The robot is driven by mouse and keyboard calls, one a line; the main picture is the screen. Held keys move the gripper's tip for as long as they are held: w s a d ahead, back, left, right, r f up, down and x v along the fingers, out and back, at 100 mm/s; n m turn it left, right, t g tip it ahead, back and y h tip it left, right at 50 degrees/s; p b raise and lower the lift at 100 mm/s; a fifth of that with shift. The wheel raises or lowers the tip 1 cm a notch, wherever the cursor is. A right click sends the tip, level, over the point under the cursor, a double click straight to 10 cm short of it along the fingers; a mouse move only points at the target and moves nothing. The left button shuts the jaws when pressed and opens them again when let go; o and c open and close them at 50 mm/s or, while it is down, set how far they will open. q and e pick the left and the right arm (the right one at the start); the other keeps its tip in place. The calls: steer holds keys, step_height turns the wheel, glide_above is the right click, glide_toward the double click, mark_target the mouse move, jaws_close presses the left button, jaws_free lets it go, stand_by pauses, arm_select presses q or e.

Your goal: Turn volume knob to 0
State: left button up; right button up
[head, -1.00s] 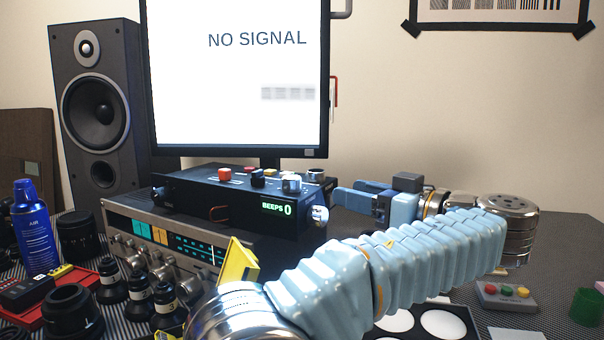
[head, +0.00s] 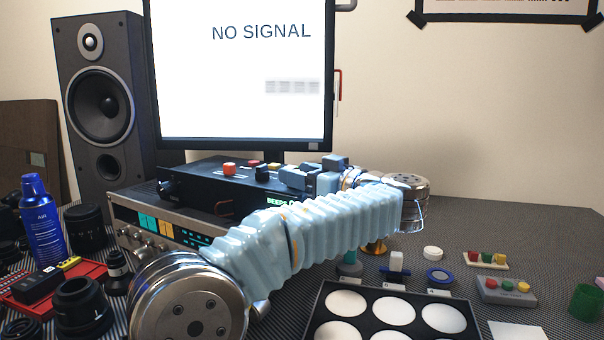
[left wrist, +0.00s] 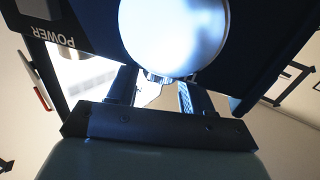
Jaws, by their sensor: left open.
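A black control box (head: 200,178) with a green "BEEPS" display (head: 281,201) stands under the monitor; the display's end is hidden behind my arm. An orange knob (head: 229,169) and a black knob (head: 262,174) show on its top. My left gripper (head: 296,176) is open over the box's right end, where it covers the silver knob. In the left wrist view a large bright round knob (left wrist: 175,32) sits at the open fingers (left wrist: 160,82), beside an upside-down "POWER" label (left wrist: 54,34). I cannot read a volume mark or tell whether the fingers touch the knob. My right gripper is out of view.
A silver receiver (head: 150,233) with several knobs is below the box. The monitor (head: 240,70) rises behind. A blue air can (head: 41,225) and lens parts stand left. A black tray with white discs (head: 392,328) and a button box (head: 506,291) are at the right front.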

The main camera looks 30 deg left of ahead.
arm_select(q)
steer(key=c, duration=0.8)
steer(key=shift+d+g, duration=0.1)
steer(key=shift+g, duration=0.2)
steer(key=n+g, duration=0.1)
steer(key=n+g+p, duration=0.1)
steer(key=g, duration=0.1)
steer(key=n+g+p, duration=0.1)
steer(key=g, duration=0.1)
steer(key=shift+w+r+n+y, duration=0.1)
steer(key=shift+w+n+y, duration=0.2)
steer(key=shift+w+n+g+p, duration=0.15)
steer(key=shift+n+g+p, duration=0.5)
steer(key=shift+n+g, duration=0.9)
steer(key=shift+g+h, duration=0.4)
steer(key=shift+g, duration=0.25)
steer(key=o, duration=0.8)
